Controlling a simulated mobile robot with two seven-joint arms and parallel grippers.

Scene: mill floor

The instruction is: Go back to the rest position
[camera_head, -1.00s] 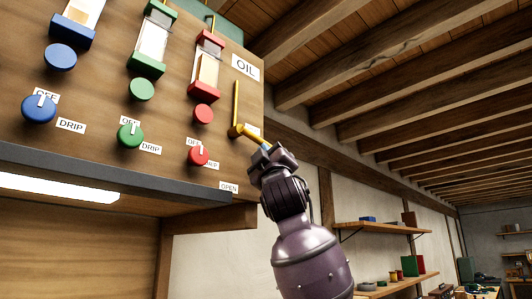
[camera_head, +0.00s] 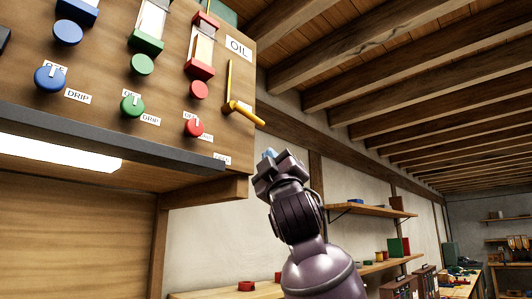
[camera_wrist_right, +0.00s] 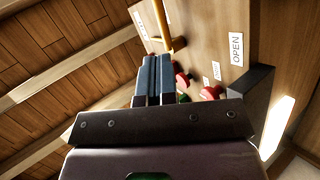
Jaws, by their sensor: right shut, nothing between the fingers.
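My right gripper (camera_head: 268,155) is in the head view, just below and right of the yellow lever (camera_head: 243,112) on the oil panel's right edge. It is apart from the lever. In the right wrist view my right gripper (camera_wrist_right: 153,68) has its two fingers together with nothing between them. The yellow lever also shows in the right wrist view (camera_wrist_right: 163,22), beyond the fingertips. Its handle sticks out from the panel, toward the right in the head view. My left gripper is not in view.
The wooden oil panel (camera_head: 175,85) carries blue (camera_head: 50,77), green (camera_head: 132,104) and red (camera_head: 194,127) knobs. A dark ledge (camera_head: 110,139) with a lit lamp (camera_head: 60,152) runs below. Shelves (camera_head: 370,210) with small items stand right. Room right of the panel looks free.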

